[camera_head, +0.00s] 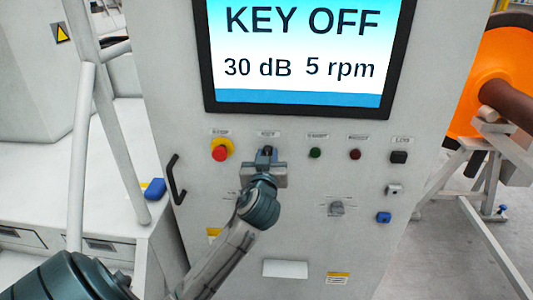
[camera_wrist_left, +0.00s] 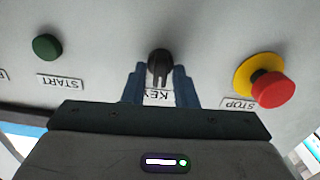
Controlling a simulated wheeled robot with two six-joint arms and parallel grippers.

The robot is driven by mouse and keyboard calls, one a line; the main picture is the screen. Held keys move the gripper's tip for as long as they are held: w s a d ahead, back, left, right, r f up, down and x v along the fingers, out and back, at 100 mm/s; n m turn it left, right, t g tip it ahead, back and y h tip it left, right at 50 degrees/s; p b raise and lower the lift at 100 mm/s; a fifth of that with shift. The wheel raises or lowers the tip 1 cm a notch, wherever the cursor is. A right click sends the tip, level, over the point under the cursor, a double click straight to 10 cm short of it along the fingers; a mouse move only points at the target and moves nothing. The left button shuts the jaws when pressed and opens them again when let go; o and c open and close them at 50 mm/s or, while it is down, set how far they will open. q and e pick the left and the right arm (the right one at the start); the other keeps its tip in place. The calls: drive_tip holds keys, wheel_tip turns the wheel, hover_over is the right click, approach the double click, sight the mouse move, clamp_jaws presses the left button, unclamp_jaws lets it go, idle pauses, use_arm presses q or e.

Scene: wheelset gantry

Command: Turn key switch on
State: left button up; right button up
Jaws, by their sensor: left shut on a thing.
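In the head view the gripper hides most of the knob. The screen (camera_head: 298,50) above reads KEY OFF, 30 dB and 5 rpm. My right gripper is in neither view.
A red stop button on a yellow ring (camera_head: 220,150) is close left of the gripper. A green button (camera_head: 315,153), a red button (camera_head: 355,154) and a black switch (camera_head: 399,157) sit to the right. A black handle (camera_head: 176,180) sticks out at the panel's left edge.

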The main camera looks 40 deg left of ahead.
use_arm(q)
drive_tip(key=shift+d+m+p, duration=0.15)
drive_tip(key=shift+m+p, duration=1.4)
drive_tip(key=shift+m, duration=1.75)
drive_tip(key=shift+w, duration=0.1)
drive_tip(key=o, duration=0.7)
drive_tip(key=b+v, duration=0.3)
drive_tip(key=v, duration=0.7)
drive_tip(key=shift+s+d+b, duration=0.25)
drive_tip(key=shift+s+b, duration=0.05)
drive_tip(key=shift+s, duration=0.05)
